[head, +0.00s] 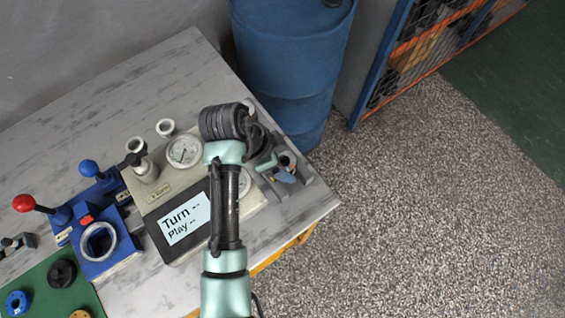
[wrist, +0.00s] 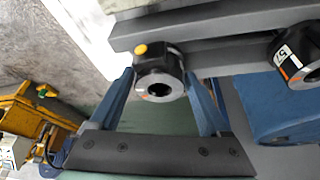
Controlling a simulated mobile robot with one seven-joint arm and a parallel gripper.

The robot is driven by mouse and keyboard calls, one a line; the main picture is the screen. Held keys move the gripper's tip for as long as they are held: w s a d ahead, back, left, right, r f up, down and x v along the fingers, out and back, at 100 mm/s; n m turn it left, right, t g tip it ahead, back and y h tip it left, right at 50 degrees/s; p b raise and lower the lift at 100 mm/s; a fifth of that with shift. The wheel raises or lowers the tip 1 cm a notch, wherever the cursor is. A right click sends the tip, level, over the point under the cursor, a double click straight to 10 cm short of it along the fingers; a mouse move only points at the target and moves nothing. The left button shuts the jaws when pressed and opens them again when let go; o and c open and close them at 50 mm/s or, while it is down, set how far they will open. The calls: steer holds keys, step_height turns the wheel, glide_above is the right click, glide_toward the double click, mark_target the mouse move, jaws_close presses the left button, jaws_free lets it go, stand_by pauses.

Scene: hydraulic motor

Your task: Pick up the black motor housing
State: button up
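In the wrist view a black cylindrical part (wrist: 160,72), which looks like the motor housing, has a round metal-lined bore, a yellow-orange dot and an orange mark. It sits against a grey rail (wrist: 210,25). My gripper (wrist: 160,80) is open, with one blue-grey finger on each side of this part. Narrow gaps seem to show at the fingertips; contact is hard to judge. In the head view my gripper (head: 282,172) is at the table's right end, by a grey rack (head: 308,176); my arm hides much of this area.
A second black part (wrist: 297,52) with a white label sits along the rail at right. A beige gauge box (head: 160,190) with a "Turn / Play" label stands beneath my arm. A blue fixture (head: 98,240) and a green board (head: 45,285) are at left. A blue barrel (head: 290,60) stands behind the table.

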jaws_close()
steer(key=shift+r, duration=0.15)
step_height(320, 180, up, 10)
stand_by(0.7)
stand_by(0.3)
steer(key=shift+r+p, duration=2.2)
steer(key=shift+r, duration=0.15)
